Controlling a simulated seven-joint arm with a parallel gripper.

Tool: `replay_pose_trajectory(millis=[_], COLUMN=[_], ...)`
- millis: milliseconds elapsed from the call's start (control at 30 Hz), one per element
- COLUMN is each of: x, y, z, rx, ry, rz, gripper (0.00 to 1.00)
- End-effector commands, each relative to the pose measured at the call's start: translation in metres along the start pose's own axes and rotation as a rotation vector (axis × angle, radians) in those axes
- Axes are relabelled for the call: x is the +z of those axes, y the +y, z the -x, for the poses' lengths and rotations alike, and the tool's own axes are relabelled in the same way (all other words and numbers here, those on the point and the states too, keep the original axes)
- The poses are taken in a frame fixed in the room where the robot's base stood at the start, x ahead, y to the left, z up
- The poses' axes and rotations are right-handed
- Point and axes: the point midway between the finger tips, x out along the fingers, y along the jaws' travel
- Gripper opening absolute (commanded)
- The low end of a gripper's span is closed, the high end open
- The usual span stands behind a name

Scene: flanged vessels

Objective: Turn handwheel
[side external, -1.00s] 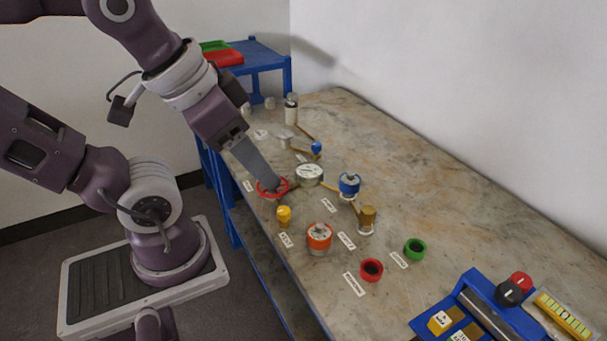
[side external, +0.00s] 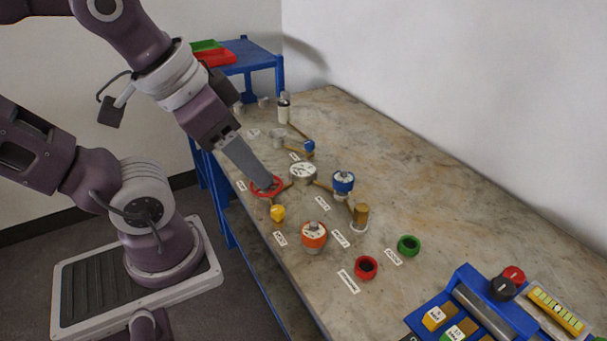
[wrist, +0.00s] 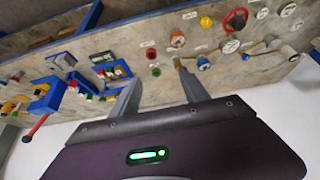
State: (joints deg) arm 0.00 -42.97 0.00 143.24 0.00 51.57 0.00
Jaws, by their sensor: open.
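The red handwheel (side external: 252,191) is a ring near the table's left edge in the side external view. My gripper (side external: 264,182) comes down from the upper left, and its fingertips overlap the wheel in that picture. I cannot tell whether they touch it. In the wrist view my gripper (wrist: 160,88) has its two fingers spread with nothing between them. There the red handwheel (wrist: 236,20) shows at the upper right, off to the side of the fingers. Its hub is partly hidden by the fingers in the side external view.
Close to the wheel are a round white gauge (side external: 303,171), a yellow knob (side external: 278,213), an orange vessel (side external: 313,237) and a blue valve (side external: 343,183). Red (side external: 365,267) and green (side external: 408,245) rings lie further right. The table's right back is clear.

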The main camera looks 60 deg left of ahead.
Motion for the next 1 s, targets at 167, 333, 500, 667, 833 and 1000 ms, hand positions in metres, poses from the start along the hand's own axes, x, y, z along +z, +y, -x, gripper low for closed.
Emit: replay_pose_trajectory(millis=[167, 333, 500, 667, 833, 1000], x=[0.000, -0.017, -0.080, -0.091, -0.049, -0.023], y=[0.000, -0.010, -0.079, -0.184, -0.270, -0.297], z=[0.000, -0.008, -0.066, -0.150, -0.222, -0.250], rx=[0.000, -0.028, -0.172, -0.349, -0.509, -0.576], ry=[0.000, -0.036, -0.154, -0.221, -0.240, -0.240], rz=[0.000, 0.142, 0.820, 1.535, 2.089, 2.294], gripper=[0.53, 0.59, 0.59, 0.59, 0.59, 0.59])
